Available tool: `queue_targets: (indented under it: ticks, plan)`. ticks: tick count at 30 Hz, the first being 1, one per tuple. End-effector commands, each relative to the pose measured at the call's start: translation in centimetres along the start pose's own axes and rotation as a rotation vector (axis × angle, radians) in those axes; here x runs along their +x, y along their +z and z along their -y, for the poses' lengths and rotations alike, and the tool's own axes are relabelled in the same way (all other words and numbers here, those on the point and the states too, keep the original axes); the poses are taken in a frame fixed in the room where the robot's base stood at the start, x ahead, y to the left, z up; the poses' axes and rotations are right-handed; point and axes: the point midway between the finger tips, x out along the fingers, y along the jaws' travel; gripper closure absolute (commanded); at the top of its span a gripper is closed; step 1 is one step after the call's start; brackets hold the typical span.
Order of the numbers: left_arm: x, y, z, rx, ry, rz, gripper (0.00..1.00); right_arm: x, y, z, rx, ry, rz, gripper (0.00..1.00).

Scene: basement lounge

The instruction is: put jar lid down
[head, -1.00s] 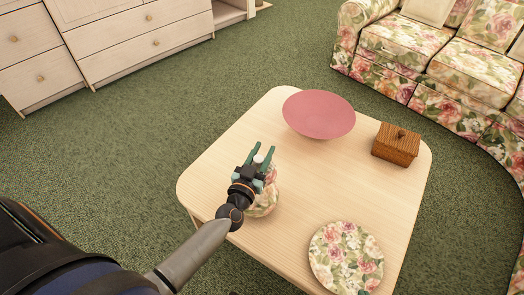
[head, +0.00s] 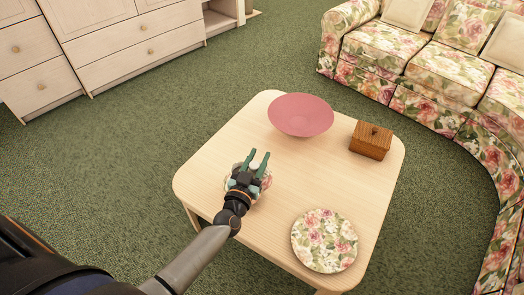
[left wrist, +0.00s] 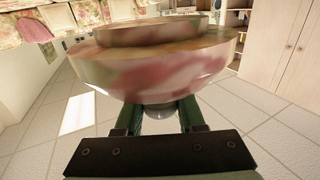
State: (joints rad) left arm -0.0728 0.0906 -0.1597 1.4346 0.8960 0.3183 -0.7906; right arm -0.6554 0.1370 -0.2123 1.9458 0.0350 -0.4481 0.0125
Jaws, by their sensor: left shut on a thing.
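My left gripper (head: 257,162) is over the near-left part of the light wood table (head: 215,160). I cannot tell whether the lid touches anything below. My right gripper is not in view.
On the table stand a pink bowl (head: 300,117) at the back, a wooden box (head: 370,140) at the right and a floral plate (head: 324,241) at the near right. The table's middle is clear. A floral sofa (head: 420,70) and pale drawers (head: 130,45) stand beyond.

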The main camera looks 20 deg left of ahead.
Motion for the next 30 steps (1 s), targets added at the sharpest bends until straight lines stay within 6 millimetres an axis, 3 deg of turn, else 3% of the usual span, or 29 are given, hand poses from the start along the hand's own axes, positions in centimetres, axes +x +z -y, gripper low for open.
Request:
queue_targets:
  ticks: [8,13,20,30]
  plan:
    - [-0.1,-0.5,0.2,0.001,0.002,-0.002,1.00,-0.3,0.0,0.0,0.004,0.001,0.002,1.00]
    - [-1.4,-3.1,1.7,0.004,0.030,-0.003,1.00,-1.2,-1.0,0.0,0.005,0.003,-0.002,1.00]
    - [-5.1,-10.5,3.1,0.005,0.157,-0.002,1.00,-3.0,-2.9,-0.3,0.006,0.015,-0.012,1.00]
    - [-11.9,-22.0,-0.1,0.001,0.448,-0.001,1.00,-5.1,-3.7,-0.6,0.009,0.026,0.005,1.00]
